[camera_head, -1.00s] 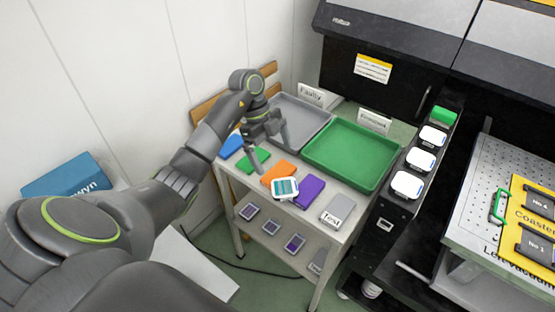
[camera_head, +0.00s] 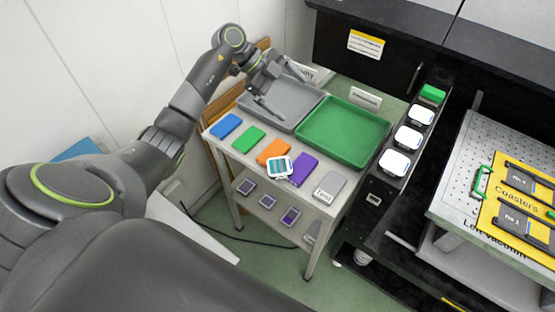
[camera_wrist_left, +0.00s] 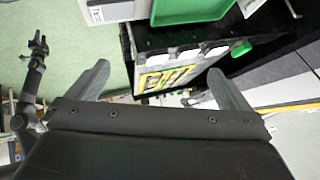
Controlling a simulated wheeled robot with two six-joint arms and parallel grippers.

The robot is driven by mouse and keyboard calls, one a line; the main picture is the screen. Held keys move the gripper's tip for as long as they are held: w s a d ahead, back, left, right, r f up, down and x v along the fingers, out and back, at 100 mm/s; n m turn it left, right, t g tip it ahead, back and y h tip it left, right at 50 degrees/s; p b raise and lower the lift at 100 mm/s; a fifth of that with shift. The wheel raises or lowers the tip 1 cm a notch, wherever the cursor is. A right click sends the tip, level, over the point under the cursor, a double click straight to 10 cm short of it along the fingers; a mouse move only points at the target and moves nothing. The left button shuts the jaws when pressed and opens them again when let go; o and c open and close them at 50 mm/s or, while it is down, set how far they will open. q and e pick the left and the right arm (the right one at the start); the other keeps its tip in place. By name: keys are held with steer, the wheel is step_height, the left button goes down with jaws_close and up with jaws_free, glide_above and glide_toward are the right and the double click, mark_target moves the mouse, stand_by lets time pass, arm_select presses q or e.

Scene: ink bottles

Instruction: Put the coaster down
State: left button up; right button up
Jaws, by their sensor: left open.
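My left gripper (camera_head: 296,100) is open with nothing between its fingers, above the grey tray (camera_head: 270,117). The left wrist view also shows its two spread fingers (camera_wrist_left: 160,82) with an empty gap. I cannot be sure which thing is the coaster. Dark slabs marked No 1 (camera_head: 520,222) and No 4 (camera_head: 518,178) lie on a yellow panel (camera_head: 484,216) lettered Coasters, at the right. A small white square with coloured stripes (camera_head: 279,168) lies across the orange block (camera_head: 270,150) and the purple block (camera_head: 304,170).
A green tray (camera_head: 372,157) stands beside the grey one on the shelf table. Blue (camera_head: 226,125) and green (camera_head: 249,139) blocks and a grey Test block (camera_head: 329,187) line its front. White rounded things (camera_head: 393,162) stand on a black cabinet. Dark machinery overhangs behind.

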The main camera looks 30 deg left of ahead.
arm_select(q)
steer(key=w+d+r+n+t+h, duration=0.1)
steer(key=w+r+n+t+h, duration=0.3)
steer(key=r, duration=0.5)
steer(key=w+r+n+t+h, duration=0.2)
steer(key=w+r+t, duration=0.2)
steer(key=r+t, duration=0.35)
steer(key=w+a+r+n+t+y, duration=0.2)
steer(key=w+a+n+t+y, duration=0.15)
steer(key=a+n+y, duration=0.65)
steer(key=w+a+r+n+t+y, duration=0.15)
steer(key=a+n+t+y, duration=0.45)
steer(key=n, duration=0.7)
steer(key=n+g+h+b, duration=0.4)
steer(key=n+g+h, duration=0.25)
steer(key=g, duration=1.75)
glide_above(279, 166)
steer(key=a, duration=0.3)
steer(key=shift+n+y, duration=0.25)
steer(key=shift+y, duration=0.1)
step_height(279, 166, down, 35)
steer(key=shift+d, duration=0.15)
steer(key=shift+p+x, duration=0.35)
steer(key=shift+x, duration=2.6)
steer(key=shift+w, duration=0.15)
steer(key=c, duration=1.1)
step_height(279, 166, up, 10)
steer(key=shift+r, duration=0.1)
